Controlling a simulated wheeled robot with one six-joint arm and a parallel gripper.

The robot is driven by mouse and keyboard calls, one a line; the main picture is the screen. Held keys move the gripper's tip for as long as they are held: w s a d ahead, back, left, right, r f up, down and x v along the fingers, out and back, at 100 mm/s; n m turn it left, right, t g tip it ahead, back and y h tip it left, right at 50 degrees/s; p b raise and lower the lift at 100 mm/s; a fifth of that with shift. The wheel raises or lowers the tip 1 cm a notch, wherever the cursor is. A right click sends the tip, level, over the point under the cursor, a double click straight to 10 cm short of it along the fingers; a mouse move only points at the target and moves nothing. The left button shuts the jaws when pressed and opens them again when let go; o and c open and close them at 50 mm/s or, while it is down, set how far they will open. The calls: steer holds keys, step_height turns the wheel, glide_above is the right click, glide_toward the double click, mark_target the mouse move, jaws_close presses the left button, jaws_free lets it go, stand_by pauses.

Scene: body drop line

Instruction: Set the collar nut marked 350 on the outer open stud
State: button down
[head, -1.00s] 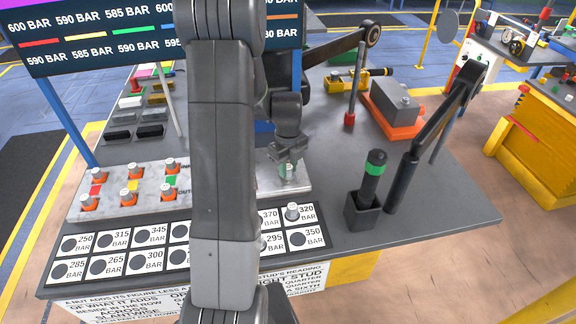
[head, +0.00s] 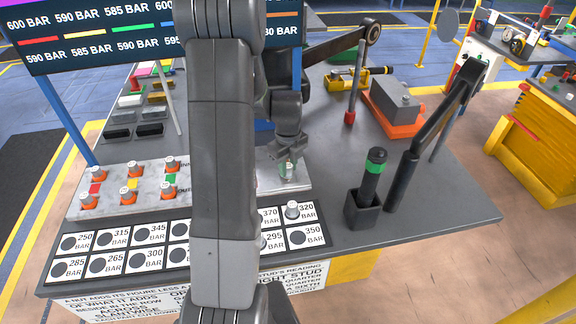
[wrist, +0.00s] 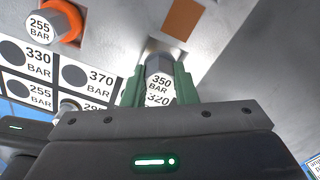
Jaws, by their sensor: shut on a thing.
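My gripper (wrist: 160,92) is shut on a grey hexagonal collar nut marked 350 (wrist: 161,80), its marked face towards the wrist camera. In the head view my gripper (head: 288,160) is low over the right end of the pale stud plate (head: 148,178). In the wrist view the held nut is just below an orange square (wrist: 183,18) on that plate. The stud under the nut is hidden, and I cannot tell whether the nut touches it. The 350 cell (head: 305,238) of the nut board shows an empty dark disc.
Nuts with orange collars stand on several studs to the left; one marked 255 (wrist: 42,28) is near my gripper. A nut stands on the 320 cell (head: 292,210). A black holder with a green-banded handle (head: 372,175) stands right. My arm hides the plate's middle.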

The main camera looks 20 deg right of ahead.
steer(key=shift+f+b, duration=0.5)
steer(key=shift+f, duration=0.25)
steer(key=c, duration=1.1)
jaws_free()
steer(key=shift+r+p, duration=1.95)
steer(key=shift+r, duration=1.1)
steer(key=shift+f, duration=0.2)
step_height(320, 180, down, 6)
steer(key=b, duration=0.4)
steer(key=shift+r, duration=0.3)
